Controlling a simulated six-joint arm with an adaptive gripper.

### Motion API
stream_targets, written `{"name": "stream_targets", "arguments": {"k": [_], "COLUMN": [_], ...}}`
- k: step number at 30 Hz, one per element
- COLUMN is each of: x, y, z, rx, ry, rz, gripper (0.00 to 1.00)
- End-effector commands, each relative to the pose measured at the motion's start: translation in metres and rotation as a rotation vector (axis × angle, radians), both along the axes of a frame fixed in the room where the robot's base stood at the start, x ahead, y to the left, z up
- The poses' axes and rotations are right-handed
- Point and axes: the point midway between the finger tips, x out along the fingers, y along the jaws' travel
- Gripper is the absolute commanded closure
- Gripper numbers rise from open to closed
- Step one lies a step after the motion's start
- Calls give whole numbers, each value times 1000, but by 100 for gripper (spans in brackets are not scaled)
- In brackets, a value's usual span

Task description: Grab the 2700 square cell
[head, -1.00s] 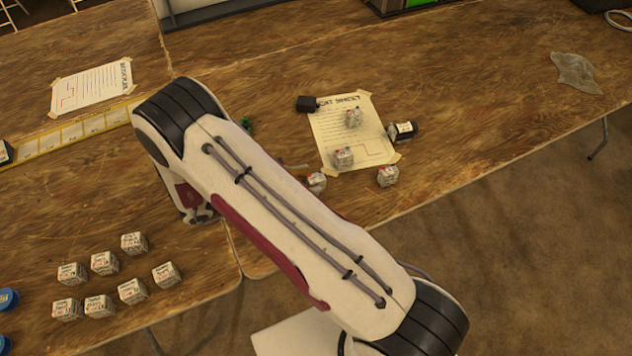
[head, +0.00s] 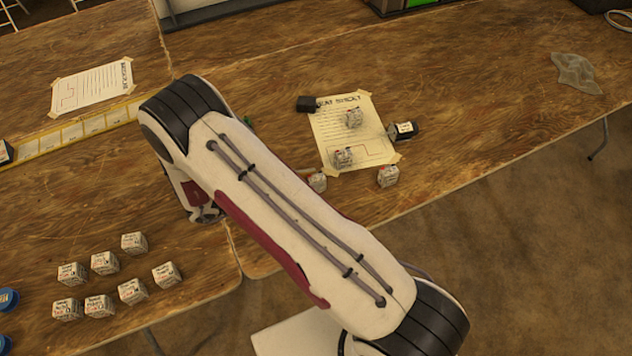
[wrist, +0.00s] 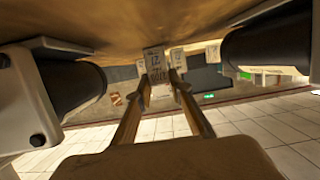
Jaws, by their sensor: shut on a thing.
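In the wrist view my gripper (wrist: 161,82) has its two slim fingers closed around a small pale block-shaped cell (wrist: 154,59) with dark printing. The printing is too small to read surely as 2700. In the head view my arm hides the gripper and the held cell. Several similar white cells show there: one (head: 353,118) and another (head: 343,157) on the right paper sheet, one (head: 388,176) beside its lower right corner, and one (head: 318,182) below its lower left corner, close to my arm.
Several white cells (head: 104,263) stand at lower left. A black block (head: 307,104) and a dark labelled block (head: 402,131) lie by the right sheet (head: 375,147). A grey cloth (head: 575,71) lies far right. The table (head: 480,90) is clear between.

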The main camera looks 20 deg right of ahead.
Motion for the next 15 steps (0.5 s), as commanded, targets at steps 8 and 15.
{"name": "stream_targets", "arguments": {"k": [8,15], "x": [0,0], "y": [0,0], "z": [1,12], "rx": [0,1], "ry": [0,-1], "rz": [0,1], "gripper": [100,100]}}
